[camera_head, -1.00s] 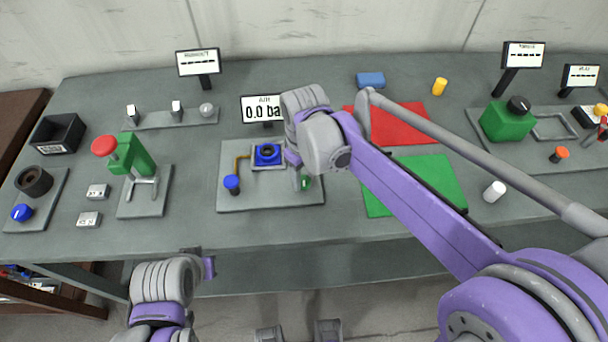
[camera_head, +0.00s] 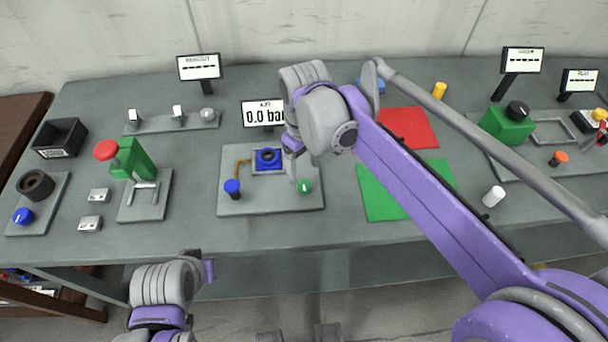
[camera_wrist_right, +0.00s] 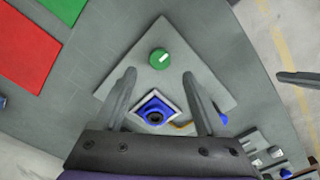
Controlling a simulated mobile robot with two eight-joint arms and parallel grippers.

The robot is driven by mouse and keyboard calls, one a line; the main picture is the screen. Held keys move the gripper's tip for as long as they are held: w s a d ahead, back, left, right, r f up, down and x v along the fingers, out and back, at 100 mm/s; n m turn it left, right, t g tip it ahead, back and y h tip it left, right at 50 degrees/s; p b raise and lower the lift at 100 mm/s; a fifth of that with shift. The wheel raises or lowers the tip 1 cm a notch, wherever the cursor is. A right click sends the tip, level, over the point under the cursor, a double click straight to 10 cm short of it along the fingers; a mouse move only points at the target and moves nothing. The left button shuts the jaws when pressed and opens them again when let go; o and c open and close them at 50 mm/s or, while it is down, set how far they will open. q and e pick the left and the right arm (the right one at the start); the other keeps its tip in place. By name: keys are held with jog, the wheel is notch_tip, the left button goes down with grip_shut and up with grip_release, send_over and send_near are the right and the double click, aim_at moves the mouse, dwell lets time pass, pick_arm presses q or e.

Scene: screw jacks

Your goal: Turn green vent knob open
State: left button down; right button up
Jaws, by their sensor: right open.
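The green vent knob (camera_head: 304,187) is round with a white mark and sits at the right front of the grey panel (camera_head: 270,202). In the right wrist view the knob (camera_wrist_right: 159,58) shows clearly, its white mark running diagonally. My right gripper (camera_head: 296,172) is over the panel, just behind the knob. Its two fingers (camera_wrist_right: 160,75) are spread and empty, with the knob just beyond their tips and no contact visible. My left gripper (camera_head: 207,268) is in front of the table edge, apart from everything; its fingers are not clear.
A blue square fitting (camera_head: 268,157) and a blue knob (camera_head: 232,187) share the panel. The display (camera_head: 263,113) behind reads 0.0 bar. A green mat (camera_head: 385,195) and a red mat (camera_head: 408,128) lie to the right. A green device with a red button (camera_head: 122,155) stands left.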

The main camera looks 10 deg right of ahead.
aim_at(304, 185)
jog(key=shift+r, duration=2.4)
jog(key=s+d+f+m+t, duration=0.1)
jog(key=s+d+f+m, duration=0.1)
jog(key=s+d+f, duration=0.2)
jog(key=s+d+f+m+t+p, duration=0.1)
jog(key=s+d+f+m+t, duration=0.1)
jog(key=s, duration=0.4)
jog(key=s+d+f+m+t+p, duration=0.1)
jog(key=s+d+f+m+t, duration=0.1)
jog(key=s+d+f, duration=0.3)
jog(key=shift+s+d+f+m, duration=0.15)
jog(key=shift+d+f+m, duration=0.2)
jog(key=shift+d+m, duration=0.4)
